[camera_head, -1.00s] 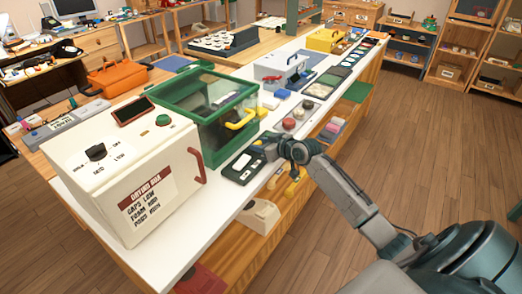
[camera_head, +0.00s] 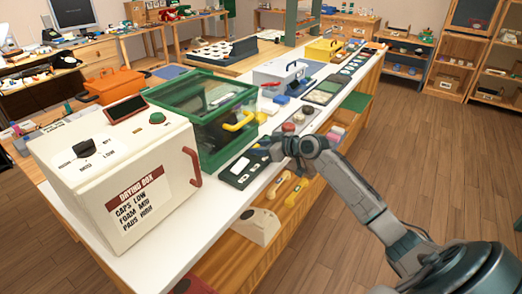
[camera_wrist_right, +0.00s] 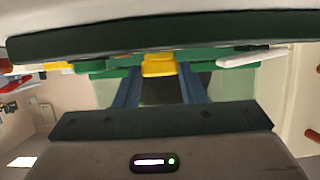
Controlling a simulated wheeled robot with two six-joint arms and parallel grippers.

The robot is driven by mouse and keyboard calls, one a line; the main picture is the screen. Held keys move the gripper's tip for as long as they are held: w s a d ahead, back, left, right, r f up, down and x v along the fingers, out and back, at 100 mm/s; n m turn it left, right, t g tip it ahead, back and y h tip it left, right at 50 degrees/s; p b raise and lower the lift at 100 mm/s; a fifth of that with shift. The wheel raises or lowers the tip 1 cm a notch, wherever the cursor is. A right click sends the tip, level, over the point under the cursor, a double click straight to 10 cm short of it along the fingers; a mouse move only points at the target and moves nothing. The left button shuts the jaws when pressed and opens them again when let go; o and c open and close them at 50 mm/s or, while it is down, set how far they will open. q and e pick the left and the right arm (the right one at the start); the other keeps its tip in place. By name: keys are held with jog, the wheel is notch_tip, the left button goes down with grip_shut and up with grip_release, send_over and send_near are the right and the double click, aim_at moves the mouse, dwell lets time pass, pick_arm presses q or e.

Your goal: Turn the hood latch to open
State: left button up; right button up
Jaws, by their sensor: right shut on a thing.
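The hood is a clear box with a green frame (camera_head: 183,82) on the white bench. A yellow curved handle (camera_head: 240,122) is on its front. My right gripper (camera_head: 262,146) is at the right of the hood, low by the bench top, its fingertips small and partly hidden. In the right wrist view its two blue fingers (camera_wrist_right: 159,82) are close about a yellow piece (camera_wrist_right: 158,66) in front of a green bar. I take this piece to be the latch; its turn angle is not clear. My left gripper is out of view.
A white drying box (camera_head: 120,180) with a red handle stands left of the hood. A dark tray (camera_head: 243,170) lies in front of the hood. Round buttons and other trays line the bench beyond my gripper. The floor at right is clear.

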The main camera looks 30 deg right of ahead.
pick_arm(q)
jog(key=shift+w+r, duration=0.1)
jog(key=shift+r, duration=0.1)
pick_arm(e)
jog(key=o, duration=1)
jog(key=shift+s+d, duration=0.15)
jog(key=shift+s, duration=0.15)
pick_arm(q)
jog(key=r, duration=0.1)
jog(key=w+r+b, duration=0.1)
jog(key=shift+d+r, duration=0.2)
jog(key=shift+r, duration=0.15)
pick_arm(e)
jog(key=v, duration=1)
jog(key=shift+r, duration=0.2)
